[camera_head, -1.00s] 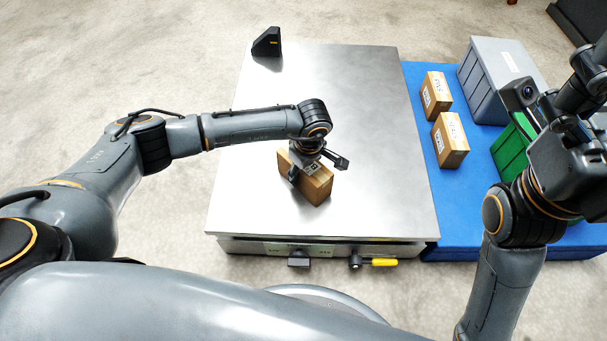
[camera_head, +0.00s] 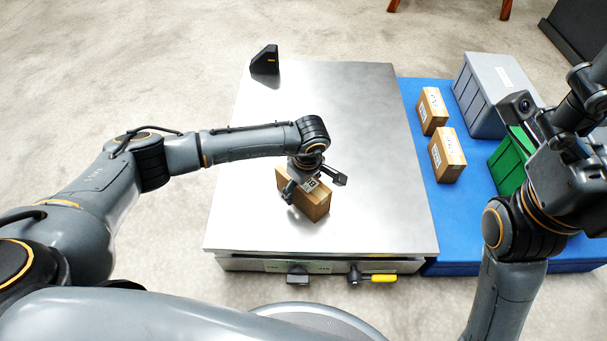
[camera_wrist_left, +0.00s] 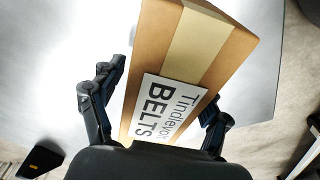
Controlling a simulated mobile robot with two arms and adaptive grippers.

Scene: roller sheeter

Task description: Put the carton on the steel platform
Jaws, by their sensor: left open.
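A brown carton (camera_head: 312,203) is on the steel platform (camera_head: 370,150), near its middle front. In the left wrist view the carton (camera_wrist_left: 190,65) shows a tape strip and a white label reading "BELTS". My left gripper (camera_head: 314,184) is right over the carton. In the left wrist view its two fingers (camera_wrist_left: 160,105) are spread, one on each side of the carton, with a gap on the left side. Whether the right-hand finger touches it I cannot tell. My right arm is at the right edge, and its fingertips are not clearly visible.
A blue mat (camera_head: 455,225) right of the platform holds two cartons (camera_head: 447,156), a grey bin (camera_head: 485,100) and a green bin (camera_head: 508,165). A black wedge-shaped block (camera_head: 265,60) stands at the platform's far left corner. A yellow-handled lever (camera_head: 383,278) is on its front. Much of the platform top is bare.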

